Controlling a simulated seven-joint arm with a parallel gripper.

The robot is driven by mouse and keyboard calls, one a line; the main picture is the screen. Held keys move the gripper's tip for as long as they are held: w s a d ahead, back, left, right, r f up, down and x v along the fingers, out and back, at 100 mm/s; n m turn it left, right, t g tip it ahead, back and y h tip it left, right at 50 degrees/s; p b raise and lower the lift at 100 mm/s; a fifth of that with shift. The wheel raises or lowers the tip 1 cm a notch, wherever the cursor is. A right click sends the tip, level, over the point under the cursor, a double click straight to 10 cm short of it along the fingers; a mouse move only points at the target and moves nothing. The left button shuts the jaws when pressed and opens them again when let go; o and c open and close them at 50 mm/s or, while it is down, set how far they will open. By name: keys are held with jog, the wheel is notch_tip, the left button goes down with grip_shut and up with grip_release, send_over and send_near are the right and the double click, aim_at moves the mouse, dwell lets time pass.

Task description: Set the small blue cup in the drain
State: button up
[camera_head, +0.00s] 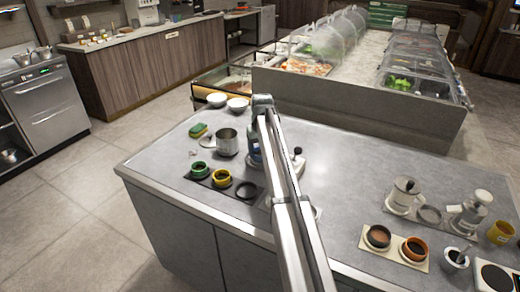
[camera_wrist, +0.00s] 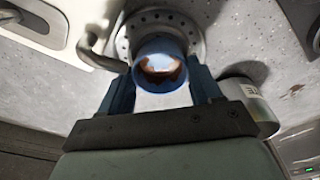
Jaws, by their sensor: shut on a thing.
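The small blue cup (camera_wrist: 151,49) is between the fingers of my gripper (camera_wrist: 162,75) in the wrist view, its round opening facing the camera. The gripper is shut on it. The drain (camera_wrist: 190,28), a round grey piece with a ring of holes, shows behind the cup. The cup overlaps its middle, and I cannot tell whether they touch. In the head view my arm hides the drain and most of the gripper area, so the cup cannot be made out clearly there.
A metal pot (camera_head: 227,141) stands close by; a metal cylinder (camera_wrist: 248,98) is right of my gripper. A dark mat holds a green cup (camera_head: 199,169), a yellow cup (camera_head: 221,178) and an empty black ring (camera_head: 246,190). More cups and jars stand at the counter's right.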

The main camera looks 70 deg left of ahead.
jog(key=shift+f, duration=0.5)
dwell(0.6)
jog(key=o, duration=1.1)
notch_tip(320, 180, up, 8)
jog(key=shift+r, duration=0.1)
dwell(0.4)
jog(key=shift+w, duration=0.1)
dwell(0.3)
